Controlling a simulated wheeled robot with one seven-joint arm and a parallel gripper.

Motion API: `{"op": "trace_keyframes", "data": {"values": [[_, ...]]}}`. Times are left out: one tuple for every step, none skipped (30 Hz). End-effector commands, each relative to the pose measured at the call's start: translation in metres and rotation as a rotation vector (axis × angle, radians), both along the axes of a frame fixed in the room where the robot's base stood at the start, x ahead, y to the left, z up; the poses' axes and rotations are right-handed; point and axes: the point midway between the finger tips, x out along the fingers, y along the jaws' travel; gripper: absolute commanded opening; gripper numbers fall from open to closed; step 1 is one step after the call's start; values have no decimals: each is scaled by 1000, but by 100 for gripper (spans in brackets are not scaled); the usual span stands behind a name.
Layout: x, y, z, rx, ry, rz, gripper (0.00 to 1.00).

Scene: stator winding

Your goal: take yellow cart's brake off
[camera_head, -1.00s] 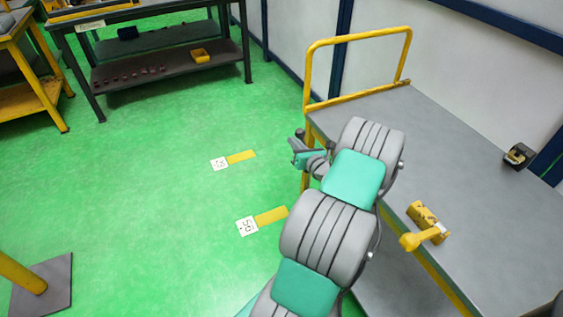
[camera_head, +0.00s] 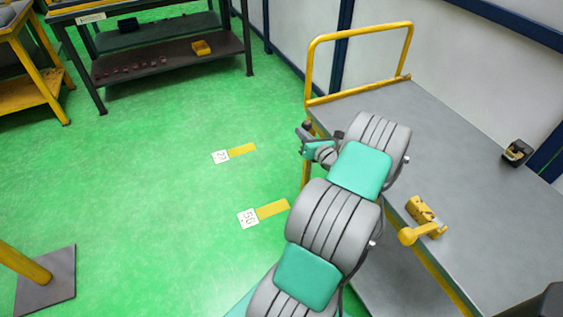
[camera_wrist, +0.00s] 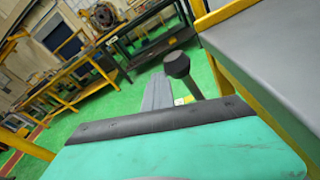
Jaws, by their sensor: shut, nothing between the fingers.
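The yellow cart has a grey deck (camera_head: 455,150) and a yellow rail (camera_head: 360,34) at its far left end. A yellow block with a ball-ended yellow lever (camera_head: 424,222) sits at the deck's near edge; I cannot tell whether it is the brake. My gripper (camera_head: 303,138) is shut and empty, beside the cart's left corner by the rail post, left of and apart from that lever. In the wrist view, a grey finger (camera_wrist: 158,92) extends past the teal body. The cart's deck edge (camera_wrist: 235,70) is at right.
A black fitting (camera_head: 517,153) sits at the deck's far edge, near the white wall. A dark shelf table (camera_head: 165,62) and a yellow-legged bench (camera_head: 45,97) stand at upper left. A post base (camera_head: 48,280) is at lower left. The green floor between is open.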

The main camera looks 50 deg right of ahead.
Motion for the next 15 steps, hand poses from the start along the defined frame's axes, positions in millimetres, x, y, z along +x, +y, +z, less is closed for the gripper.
{"op": "trace_keyframes", "data": {"values": [[-3, -10, 8, -21, -5, -19, 0], [-4, -10, 8, -22, -5, -20, 0], [-3, -10, 8, -22, -5, -20, 0], [-3, -9, 8, -22, -5, -19, 0], [-2, -8, 8, -22, -5, -19, 0], [-1, -5, 8, -21, -5, -19, 0], [0, -2, 8, -19, -5, -17, 0], [2, 2, 7, -18, -4, -14, 0], [5, 9, 6, -17, -4, -11, 0], [8, 15, 4, -14, -4, -9, 0], [11, 22, 2, -11, -2, -5, 0], [15, 32, -1, -7, -1, -1, 0], [12, 34, -3, -7, 0, -5, 0], [1, 33, -5, -7, 1, -10, 0], [-10, 36, -5, -7, 0, -9, 0]]}}
